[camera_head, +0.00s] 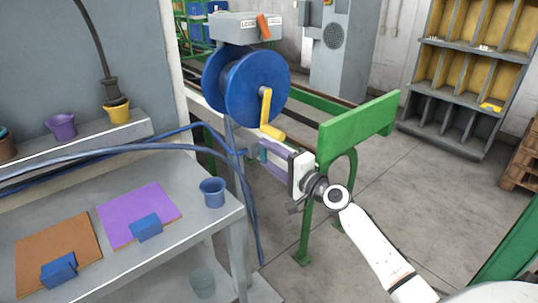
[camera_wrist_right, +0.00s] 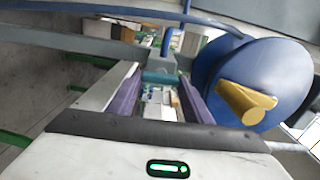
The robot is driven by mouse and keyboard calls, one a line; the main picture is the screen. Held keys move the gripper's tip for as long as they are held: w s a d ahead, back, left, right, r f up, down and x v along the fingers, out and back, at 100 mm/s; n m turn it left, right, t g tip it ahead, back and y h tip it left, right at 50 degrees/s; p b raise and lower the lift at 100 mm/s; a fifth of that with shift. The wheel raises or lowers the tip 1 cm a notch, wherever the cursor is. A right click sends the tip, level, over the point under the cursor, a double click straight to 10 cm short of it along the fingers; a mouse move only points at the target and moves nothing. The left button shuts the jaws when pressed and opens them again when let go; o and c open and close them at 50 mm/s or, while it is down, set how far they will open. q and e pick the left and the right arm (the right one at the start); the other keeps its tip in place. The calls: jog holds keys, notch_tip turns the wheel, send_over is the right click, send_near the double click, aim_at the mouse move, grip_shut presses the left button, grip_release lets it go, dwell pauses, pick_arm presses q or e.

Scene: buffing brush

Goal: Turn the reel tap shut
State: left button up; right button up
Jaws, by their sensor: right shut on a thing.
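The blue hose reel (camera_head: 246,85) stands beyond the bench, with a yellow crank handle (camera_head: 270,115) on its side. A small teal piece (camera_head: 262,151), which looks like the reel tap, sits below the reel beside the blue hose. My right gripper (camera_head: 265,154) reaches it from the right, and its purple fingers are shut on it. In the right wrist view the teal piece (camera_wrist_right: 160,70) lies between the fingertips (camera_wrist_right: 160,78), and the reel (camera_wrist_right: 262,75) is to the right. The fingers partly hide the tap, so I cannot tell its turn angle. My left gripper is not in view.
A grey bench (camera_head: 175,238) at left holds a blue cup (camera_head: 212,192), a purple mat (camera_head: 125,205) and an orange mat (camera_head: 40,252), with blue blocks. Blue hoses (camera_head: 110,150) cross above it. A green frame (camera_head: 355,120) stands close beside my right arm. A grey box (camera_head: 235,27) with an orange lever tops the reel.

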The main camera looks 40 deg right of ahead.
jog(key=shift+m, duration=0.4)
jog(key=o, duration=1.1)
jog(key=shift+c, duration=0.2)
jog(key=s, duration=1)
jog(key=shift+s+d+b, duration=0.15)
jog(key=shift+d+b, duration=0.25)
jog(key=shift+b, duration=0.05)
jog(key=s+a+f+n+g, duration=0.2)
jog(key=a+f+n, duration=0.15)
jog(key=f, duration=0.25)
jog(key=s+a+f+n+g+y, duration=0.1)
jog(key=s+a+f+n, duration=0.1)
jog(key=a+f, duration=0.25)
jog(key=s+a+f+n+g, duration=0.2)
jog(key=s+a+f+n, duration=0.1)
jog(key=f, duration=0.3)
jog(key=s+a+f+n+g, duration=0.4)
jog(key=s+a+f+n, duration=0.7)
jog(key=s+a, duration=0.4)
jog(key=shift+s+f, duration=0.35)
jog(key=shift+f, duration=0.45)
